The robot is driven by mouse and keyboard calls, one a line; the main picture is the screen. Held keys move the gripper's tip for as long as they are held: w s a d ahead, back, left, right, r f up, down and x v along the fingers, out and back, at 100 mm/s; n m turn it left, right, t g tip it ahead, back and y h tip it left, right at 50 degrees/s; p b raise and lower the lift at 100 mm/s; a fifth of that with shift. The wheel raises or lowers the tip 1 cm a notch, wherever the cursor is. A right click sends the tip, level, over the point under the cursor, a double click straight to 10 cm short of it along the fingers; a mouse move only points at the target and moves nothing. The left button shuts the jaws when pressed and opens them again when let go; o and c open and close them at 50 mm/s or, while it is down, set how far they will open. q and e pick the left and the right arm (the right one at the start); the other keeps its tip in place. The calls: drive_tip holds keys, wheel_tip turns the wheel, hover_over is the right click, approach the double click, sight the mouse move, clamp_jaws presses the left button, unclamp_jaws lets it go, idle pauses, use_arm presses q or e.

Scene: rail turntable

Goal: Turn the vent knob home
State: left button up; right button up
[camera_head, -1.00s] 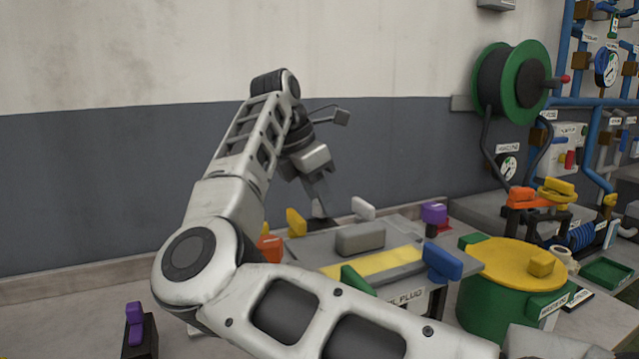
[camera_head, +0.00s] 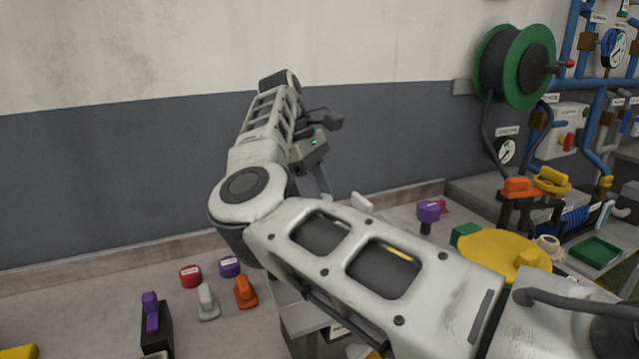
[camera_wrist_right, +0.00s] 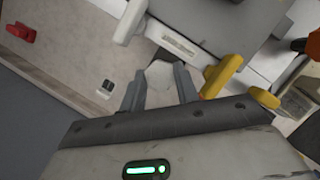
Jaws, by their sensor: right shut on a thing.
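My right gripper (camera_wrist_right: 160,88) is in the right wrist view. Its two grey fingers are closed on a pale grey knob (camera_wrist_right: 160,72), one finger on each side. In the head view the right gripper (camera_head: 325,184) reaches down behind my own forearm, which hides its fingertips and the held knob. No readable label shows which knob is the vent knob. A white knob (camera_head: 362,202) stands beside the gripper; it also shows at the top of the wrist view (camera_wrist_right: 130,20). A yellow knob (camera_wrist_right: 221,75) is close to the right finger there. My left gripper is out of view.
A grey box (camera_wrist_right: 215,20) lies close beyond the held knob. Red (camera_head: 190,276), grey (camera_head: 207,302) and orange (camera_head: 245,292) knobs are at lower left. The wall is behind.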

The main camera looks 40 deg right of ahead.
drive_tip(key=shift+d+r+m+y+p, duration=0.1)
drive_tip(key=shift+m+y+p, duration=0.3)
drive_tip(key=shift+m, duration=0.5)
drive_tip(key=o, duration=1)
drive_tip(key=shift+v, duration=3.75)
